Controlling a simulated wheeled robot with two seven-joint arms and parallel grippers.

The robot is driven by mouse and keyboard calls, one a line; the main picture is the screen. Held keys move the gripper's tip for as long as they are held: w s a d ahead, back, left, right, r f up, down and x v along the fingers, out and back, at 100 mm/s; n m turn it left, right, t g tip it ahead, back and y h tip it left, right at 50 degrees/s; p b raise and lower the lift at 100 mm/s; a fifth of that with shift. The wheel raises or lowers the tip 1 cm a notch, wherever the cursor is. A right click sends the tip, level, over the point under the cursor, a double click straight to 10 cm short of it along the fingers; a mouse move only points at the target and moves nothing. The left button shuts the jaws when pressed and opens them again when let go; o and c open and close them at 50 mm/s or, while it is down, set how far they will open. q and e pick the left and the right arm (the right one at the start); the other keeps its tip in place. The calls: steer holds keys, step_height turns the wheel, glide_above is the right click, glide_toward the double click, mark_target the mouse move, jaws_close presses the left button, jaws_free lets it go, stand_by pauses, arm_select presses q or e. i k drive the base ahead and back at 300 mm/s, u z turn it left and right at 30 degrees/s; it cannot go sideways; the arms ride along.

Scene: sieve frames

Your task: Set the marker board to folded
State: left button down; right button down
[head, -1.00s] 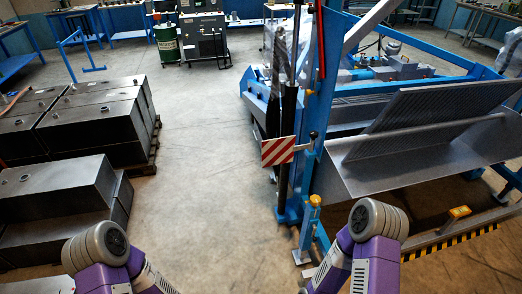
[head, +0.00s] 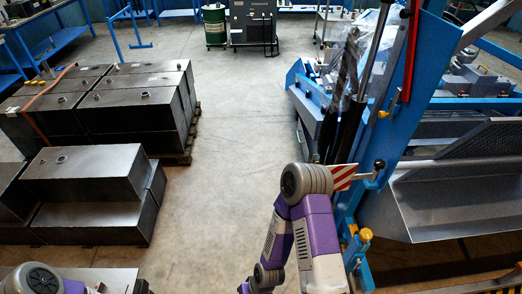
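The marker board (head: 344,177), a small panel with red and white diagonal stripes, sticks out to the left from the blue post (head: 403,90) of the machine in the head view. Its left part is hidden behind the elbow of my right arm. A short lever with a dark knob (head: 379,164) sits just right of the board. My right arm's purple links run down from that elbow, but its gripper is not in sight. Only my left arm's elbow shows at the bottom left, and its gripper is out of view. I cannot tell whether anything touches the board.
Dark metal blocks (head: 95,180) stand on the left, some on a pallet. A grey sloped metal tray (head: 440,200) juts from the blue machine on the right. The concrete floor (head: 235,130) between is clear.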

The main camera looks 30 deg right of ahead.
mark_target(343, 175)
steer(key=z, duration=0.15)
steer(key=i, duration=1.1)
steer(key=z, duration=0.95)
steer(key=i, duration=0.35)
steer(key=z, duration=0.45)
